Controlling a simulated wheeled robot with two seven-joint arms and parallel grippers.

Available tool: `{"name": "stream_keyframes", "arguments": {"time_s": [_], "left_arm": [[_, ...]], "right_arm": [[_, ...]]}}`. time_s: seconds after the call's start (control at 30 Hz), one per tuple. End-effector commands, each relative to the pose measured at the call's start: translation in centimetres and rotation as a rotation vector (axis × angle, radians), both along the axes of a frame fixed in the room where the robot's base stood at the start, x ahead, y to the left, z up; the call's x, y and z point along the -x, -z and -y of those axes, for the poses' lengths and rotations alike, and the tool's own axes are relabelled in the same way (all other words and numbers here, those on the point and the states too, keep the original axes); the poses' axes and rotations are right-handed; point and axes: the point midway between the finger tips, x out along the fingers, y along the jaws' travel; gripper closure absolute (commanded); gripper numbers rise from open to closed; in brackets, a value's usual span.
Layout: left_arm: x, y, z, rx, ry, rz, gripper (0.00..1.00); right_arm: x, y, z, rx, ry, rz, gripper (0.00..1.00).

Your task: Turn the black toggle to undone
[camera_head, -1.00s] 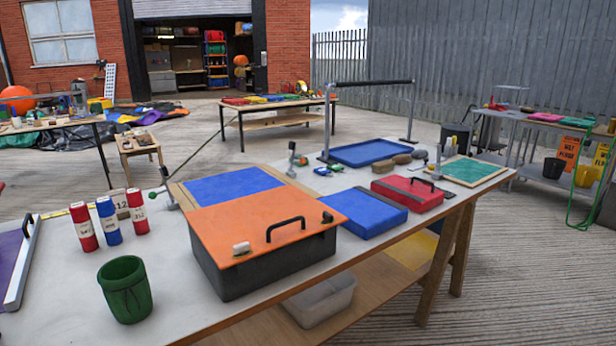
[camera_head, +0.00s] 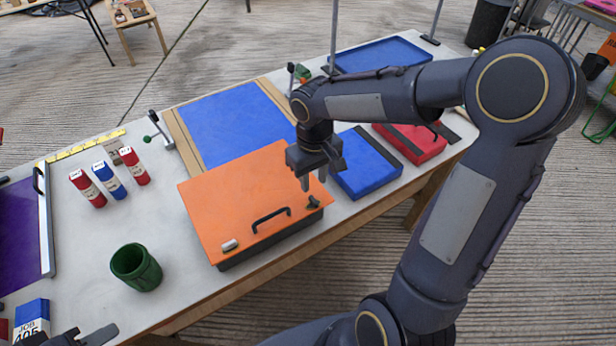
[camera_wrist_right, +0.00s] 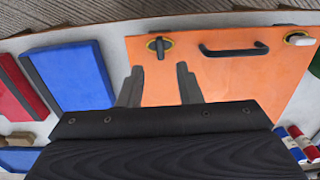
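The black toggle (camera_head: 314,202) sits at the right front corner of the orange lid (camera_head: 235,195) of a dark box. In the right wrist view the toggle (camera_wrist_right: 160,47) stands crosswise to its yellowish oval plate and to the handle's line. My right gripper (camera_head: 314,182) is over the lid, just behind and above the toggle, pointing down, apart from it. In the right wrist view its fingers (camera_wrist_right: 160,84) are spread with nothing between them. My left gripper (camera_head: 82,338) shows only partly at the bottom left edge; its opening is unclear.
A black handle (camera_head: 271,220) and a white toggle (camera_head: 230,246) are along the lid's front edge. A blue case (camera_head: 365,165) stands close right of the box, a red case (camera_head: 412,146) beyond. A green cup (camera_head: 136,268) stands left, with bare tabletop around it.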

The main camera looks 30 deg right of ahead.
Motion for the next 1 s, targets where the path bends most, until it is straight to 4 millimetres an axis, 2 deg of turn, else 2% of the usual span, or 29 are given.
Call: {"name": "stream_keyframes", "arguments": {"time_s": [0.2,0.4,0.77,1.0], "left_arm": [[0.0,0.0,0.0,0.0,0.0,0.0,0.64],[0.0,0.0,0.0,0.0,0.0,0.0,0.64],[0.0,0.0,0.0,0.0,0.0,0.0,0.64],[0.0,0.0,0.0,0.0,0.0,0.0,0.64]], "right_arm": [[0.1,3.7,0.0,-0.001,0.0,-0.006,0.68],[0.1,6.2,0.0,-0.001,0.0,-0.003,0.68],[0.1,7.0,0.0,-0.001,0.0,0.0,0.68],[0.1,6.9,0.0,-0.001,0.0,0.0,0.97]]}}
